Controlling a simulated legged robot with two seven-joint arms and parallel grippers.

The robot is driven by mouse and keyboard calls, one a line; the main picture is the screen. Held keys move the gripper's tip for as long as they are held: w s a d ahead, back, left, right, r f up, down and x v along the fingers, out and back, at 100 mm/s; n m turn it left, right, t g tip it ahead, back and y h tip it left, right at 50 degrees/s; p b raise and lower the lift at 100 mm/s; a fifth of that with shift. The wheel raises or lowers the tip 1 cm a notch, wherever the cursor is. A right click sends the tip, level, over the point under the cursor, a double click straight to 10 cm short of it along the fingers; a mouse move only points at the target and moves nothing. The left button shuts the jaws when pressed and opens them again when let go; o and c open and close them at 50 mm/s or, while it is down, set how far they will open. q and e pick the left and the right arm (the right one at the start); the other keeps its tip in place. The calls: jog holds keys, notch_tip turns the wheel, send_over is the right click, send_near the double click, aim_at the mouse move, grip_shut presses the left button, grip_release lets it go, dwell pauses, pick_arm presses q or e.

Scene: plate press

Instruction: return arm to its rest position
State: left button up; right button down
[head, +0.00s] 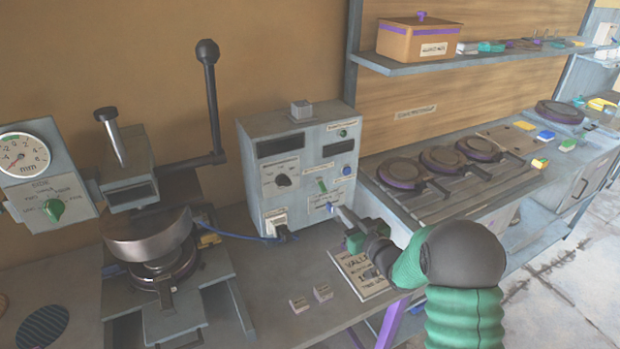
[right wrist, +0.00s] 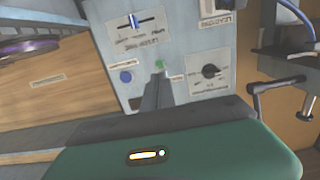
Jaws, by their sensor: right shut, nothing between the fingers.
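My right gripper (head: 345,222) is shut and empty in the head view, in front of the lower right part of the grey control box (head: 262,150). In the right wrist view, its closed fingers (right wrist: 157,92) point at the box panel, near a small green control (right wrist: 160,64). I cannot tell whether the tips touch the panel. A blue button (right wrist: 126,76), a black dial (right wrist: 209,71) and a slider (right wrist: 134,20) surround them. The green and black right arm (head: 465,290) reaches in from the lower right. My left gripper is not in view.
The press (head: 150,235) with its upright lever (head: 213,100) stands left of the box. Round plates (head: 402,173) sit on a rack to the right. A shelf (head: 450,58) hangs above.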

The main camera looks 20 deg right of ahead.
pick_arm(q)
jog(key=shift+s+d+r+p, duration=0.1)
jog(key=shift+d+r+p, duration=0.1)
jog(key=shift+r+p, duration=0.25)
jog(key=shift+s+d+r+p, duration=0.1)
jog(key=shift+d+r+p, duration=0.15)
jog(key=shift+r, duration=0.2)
pick_arm(e)
jog(key=s+a+f+g, duration=0.3)
jog(key=s+a+g, duration=0.1)
jog(key=s, duration=0.6)
jog(key=s+a+f+g+h, duration=0.1)
jog(key=s+a+f+g, duration=0.2)
jog(key=s, duration=0.7)
jog(key=s+a+f+m+g, duration=0.1)
jog(key=s+a+f+g, duration=0.2)
jog(key=s+a+g, duration=0.3)
jog(key=s+g, duration=0.1)
jog(key=s, duration=0.3)
jog(key=shift+s+a+f+g, duration=0.25)
jog(key=shift+a+f+g, duration=0.05)
jog(key=shift+a+f, duration=0.1)
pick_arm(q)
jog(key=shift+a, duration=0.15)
pick_arm(e)
jog(key=shift+a+r, duration=0.1)
